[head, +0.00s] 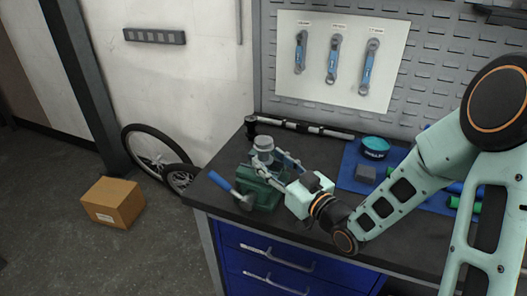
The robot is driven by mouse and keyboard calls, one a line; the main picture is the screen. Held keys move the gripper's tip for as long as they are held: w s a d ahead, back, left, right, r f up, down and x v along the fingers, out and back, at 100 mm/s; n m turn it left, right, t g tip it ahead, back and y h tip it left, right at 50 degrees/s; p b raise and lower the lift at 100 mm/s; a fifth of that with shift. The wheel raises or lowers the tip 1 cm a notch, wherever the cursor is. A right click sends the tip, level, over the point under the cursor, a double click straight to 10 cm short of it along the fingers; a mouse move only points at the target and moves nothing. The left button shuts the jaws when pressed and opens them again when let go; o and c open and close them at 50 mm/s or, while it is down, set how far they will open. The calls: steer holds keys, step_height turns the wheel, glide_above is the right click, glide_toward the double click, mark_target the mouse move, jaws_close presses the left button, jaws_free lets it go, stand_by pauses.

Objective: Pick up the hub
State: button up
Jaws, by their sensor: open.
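A grey, stepped round part that looks like the hub (263,142) stands above a dark green block (262,194) near the left end of the workbench. My gripper (272,158) reaches in from the right. Its fingers are spread, one in front of the grey part and one to its right. They partly cover its lower portion, so I cannot tell whether they touch it or how it rests on the green block.
A blue-handled hammer (221,181) lies by the green block, near the bench's front edge. A black and silver bar (300,127) lies behind. A teal round tin (375,147) and a grey block (366,173) sit on a blue mat (350,180) to the right.

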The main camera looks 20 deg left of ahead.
steer(key=shift+x, duration=1.05)
jaws_close()
steer(key=shift+r, duration=0.15)
